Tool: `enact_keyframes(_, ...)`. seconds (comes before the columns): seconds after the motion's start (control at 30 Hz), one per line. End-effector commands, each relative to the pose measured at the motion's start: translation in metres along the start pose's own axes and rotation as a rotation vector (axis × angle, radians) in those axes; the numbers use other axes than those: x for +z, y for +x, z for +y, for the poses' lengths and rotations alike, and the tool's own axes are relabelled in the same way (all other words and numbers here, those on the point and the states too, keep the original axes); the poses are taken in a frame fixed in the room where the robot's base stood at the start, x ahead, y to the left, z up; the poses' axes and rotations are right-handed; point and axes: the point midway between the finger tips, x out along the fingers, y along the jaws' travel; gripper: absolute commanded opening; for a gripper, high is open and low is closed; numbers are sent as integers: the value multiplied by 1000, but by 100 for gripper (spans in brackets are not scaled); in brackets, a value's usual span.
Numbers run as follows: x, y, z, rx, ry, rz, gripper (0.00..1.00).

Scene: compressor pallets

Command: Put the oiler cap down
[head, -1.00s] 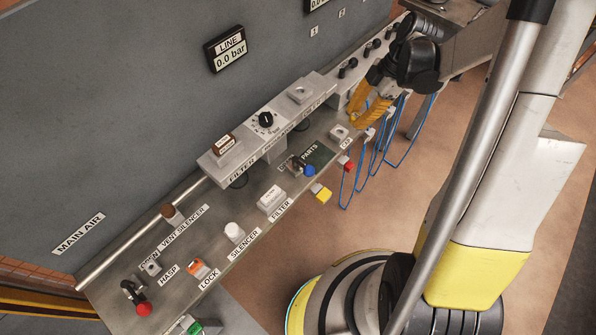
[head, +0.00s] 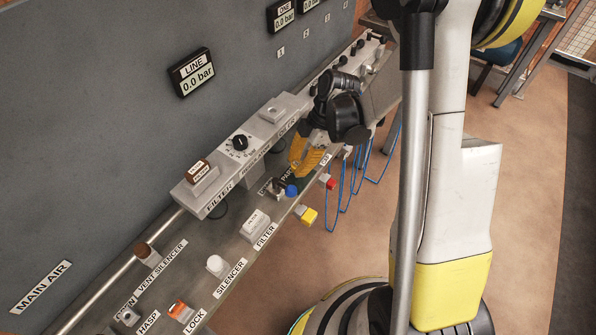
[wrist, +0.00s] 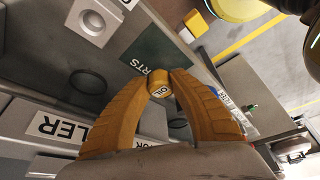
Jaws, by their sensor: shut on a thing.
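My gripper (head: 301,171) has yellow fingers and is near the green PARTS mat (head: 290,177), partly covering it in the head view. In the wrist view my gripper (wrist: 160,84) is shut on the oiler cap (wrist: 160,92), a small yellowish round cap marked OIL between the fingertips. The mat also shows in the wrist view (wrist: 152,56), beyond the cap. The cap appears held above the bench, but its exact height is hard to tell. The cap is hidden in the head view.
The grey regulator row (head: 240,150) runs behind. Blue hoses (head: 345,195) hang at the front.

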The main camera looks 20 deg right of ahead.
Motion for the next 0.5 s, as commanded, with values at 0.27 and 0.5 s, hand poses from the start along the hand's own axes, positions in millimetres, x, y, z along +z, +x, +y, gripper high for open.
enact_keyframes(0.27,9,22,0,0,0,0,0)
enact_keyframes(0.5,11,26,0,0,0,0,0)
